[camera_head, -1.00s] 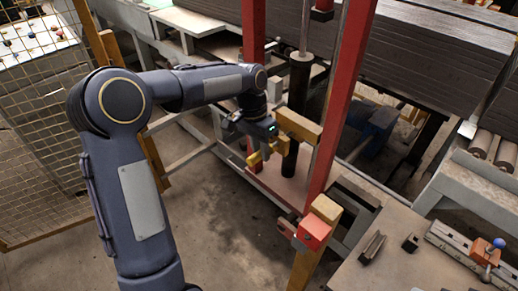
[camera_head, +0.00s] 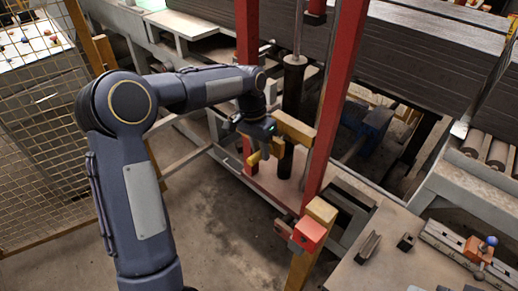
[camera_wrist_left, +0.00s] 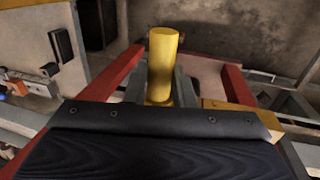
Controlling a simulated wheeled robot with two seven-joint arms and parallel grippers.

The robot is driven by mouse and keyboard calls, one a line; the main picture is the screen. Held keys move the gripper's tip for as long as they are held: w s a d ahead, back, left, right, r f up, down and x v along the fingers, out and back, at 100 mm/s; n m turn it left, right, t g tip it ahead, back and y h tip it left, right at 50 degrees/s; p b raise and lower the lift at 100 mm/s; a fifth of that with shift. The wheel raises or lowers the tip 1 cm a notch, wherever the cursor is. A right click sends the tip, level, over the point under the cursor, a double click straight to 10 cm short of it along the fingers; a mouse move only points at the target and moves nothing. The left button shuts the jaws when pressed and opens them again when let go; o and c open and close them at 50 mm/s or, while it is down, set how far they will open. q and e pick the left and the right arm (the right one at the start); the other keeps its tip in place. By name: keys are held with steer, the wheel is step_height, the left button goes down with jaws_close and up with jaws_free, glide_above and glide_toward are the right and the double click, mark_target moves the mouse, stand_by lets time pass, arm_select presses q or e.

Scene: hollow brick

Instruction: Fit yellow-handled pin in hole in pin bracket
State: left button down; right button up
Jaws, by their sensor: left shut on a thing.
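My left gripper (camera_head: 263,148) reaches in from the left and is shut on the yellow-handled pin (camera_head: 254,159). In the left wrist view, the yellow cylindrical handle (camera_wrist_left: 163,62) sticks up beyond the black gripper body. A yellow bar (camera_head: 295,130), which looks like the pin bracket, spans beside the red uprights, just right of my gripper. A yellow part also shows right of the handle in the wrist view (camera_wrist_left: 226,105). The fingertips, the pin's tip and the hole are hidden, so I cannot tell whether the pin is in the hole. My right gripper is not in view.
Red uprights (camera_head: 333,100) and a dark vertical cylinder (camera_head: 293,85) stand close to the gripper. A red block (camera_head: 309,233) sits on a lower yellow post. A bench (camera_head: 390,265) with small metal parts is at lower right. A mesh fence (camera_head: 45,165) stands at left.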

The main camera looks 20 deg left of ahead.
arm_select(q)
steer(key=shift+w+d, duration=0.1)
steer(key=shift+w, duration=0.25)
steer(key=c, duration=1.1)
jaws_free()
steer(key=shift+c, duration=0.2)
steer(key=v, duration=0.7)
steer(key=shift+r+b, duration=0.35)
steer(key=shift+r, duration=0.1)
